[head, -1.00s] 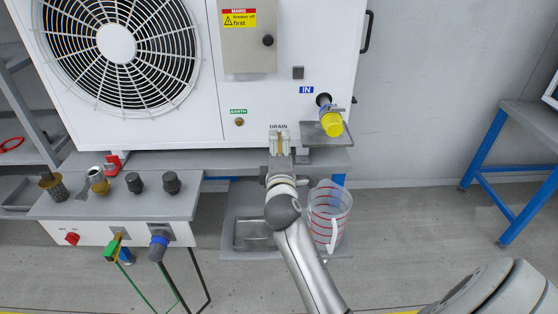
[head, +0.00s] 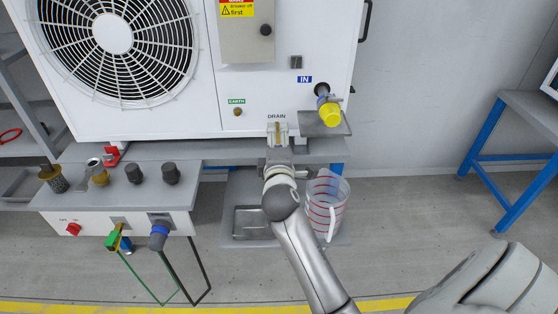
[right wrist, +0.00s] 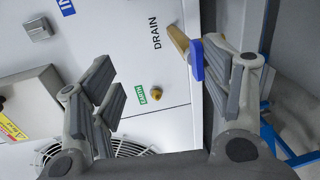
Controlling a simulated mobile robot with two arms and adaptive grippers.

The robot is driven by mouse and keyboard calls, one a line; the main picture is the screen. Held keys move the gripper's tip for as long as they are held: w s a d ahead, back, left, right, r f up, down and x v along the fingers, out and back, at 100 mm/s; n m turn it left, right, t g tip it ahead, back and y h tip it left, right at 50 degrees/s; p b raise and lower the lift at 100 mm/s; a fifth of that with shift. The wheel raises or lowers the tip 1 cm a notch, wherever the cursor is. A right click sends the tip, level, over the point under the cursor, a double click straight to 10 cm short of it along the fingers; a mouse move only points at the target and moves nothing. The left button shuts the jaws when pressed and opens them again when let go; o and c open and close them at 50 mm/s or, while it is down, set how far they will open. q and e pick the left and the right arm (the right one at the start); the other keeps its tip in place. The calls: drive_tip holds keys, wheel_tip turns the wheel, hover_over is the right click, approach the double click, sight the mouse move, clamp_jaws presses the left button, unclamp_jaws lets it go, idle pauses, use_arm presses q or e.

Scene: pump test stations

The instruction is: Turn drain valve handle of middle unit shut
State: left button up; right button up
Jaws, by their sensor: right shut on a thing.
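The middle unit (head: 178,110) is a white cabinet with a big fan. Its brass drain valve (head: 278,130) sits under the DRAIN label, mostly covered by my right gripper (head: 277,134), whose fingers stand on either side of it. In the right wrist view the brass valve (right wrist: 178,38) carries a blue handle (right wrist: 196,60). The handle lies against the inner side of one finger of my right gripper (right wrist: 163,85); the other finger looks well apart from it. My left gripper is out of view.
A clear jug (head: 327,205) with red marks stands right of my right arm, by a shallow metal tray (head: 251,237). A yellow-capped inlet (head: 328,113) is close right of the valve. A panel (head: 120,219) with plugs and cables is at left.

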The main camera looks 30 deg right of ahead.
drive_tip(key=shift+s+a+r+t, duration=0.1)
drive_tip(key=shift+a+r+t, duration=0.05)
drive_tip(key=shift+r, duration=0.5)
drive_tip(key=shift+s+a+r+t, duration=0.1)
drive_tip(key=shift+r+t, duration=0.05)
drive_tip(key=shift+r, duration=0.45)
drive_tip(key=shift+c, duration=0.3)
drive_tip(key=shift+s+a, duration=0.2)
drive_tip(key=shift+s, duration=0.05)
drive_tip(key=shift+c, duration=1.1)
drive_tip(key=shift+s+a+r+p, duration=0.15)
drive_tip(key=shift+s+a+r, duration=0.15)
drive_tip(key=shift+s, duration=0.25)
drive_tip(key=shift+s+a+r+p, duration=0.15)
drive_tip(key=shift+s+a, duration=0.15)
drive_tip(key=shift+s, duration=0.25)
drive_tip(key=shift+c, duration=1.3)
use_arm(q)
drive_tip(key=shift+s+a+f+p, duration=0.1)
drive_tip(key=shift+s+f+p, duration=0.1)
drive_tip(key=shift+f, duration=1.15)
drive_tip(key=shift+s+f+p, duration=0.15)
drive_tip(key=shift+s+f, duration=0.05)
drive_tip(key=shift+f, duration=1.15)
use_arm(e)
drive_tip(key=f+v, duration=0.1)
drive_tip(key=v, duration=0.6)
drive_tip(key=shift+s+f, duration=0.2)
drive_tip(key=shift+f, duration=0.1)
drive_tip(key=shift+a, duration=0.1)
